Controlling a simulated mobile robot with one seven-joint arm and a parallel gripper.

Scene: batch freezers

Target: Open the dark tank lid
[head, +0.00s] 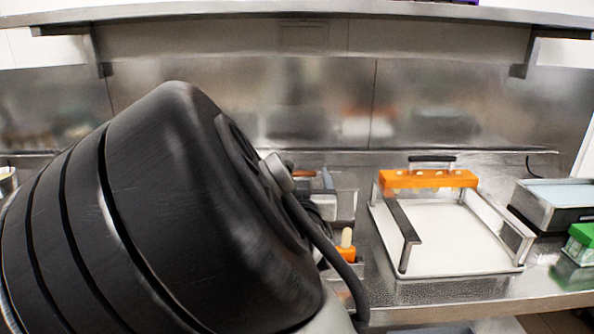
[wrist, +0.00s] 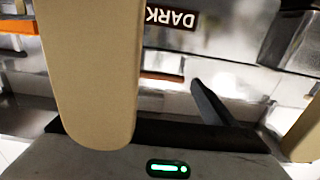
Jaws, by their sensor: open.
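In the wrist view, a brown label with the word DARK (wrist: 172,17) appears upside down on a shiny steel face near the top. A black slanted bar (wrist: 210,103) lies below it, against pale and steel surfaces; I cannot tell whether it belongs to the dark tank's lid. My gripper (wrist: 195,145) is open, with one tan finger large at left and the other at the right edge. Nothing is seen held between the fingers. In the head view my black arm covers the left half and hides my gripper; I cannot pick out the dark tank there.
A white tray in a steel frame (head: 445,245) with an orange block (head: 428,179) stands on the steel counter. A steel box with a pale blue top (head: 560,192) and a green box (head: 582,240) are at right. A steel shelf (head: 300,8) runs above.

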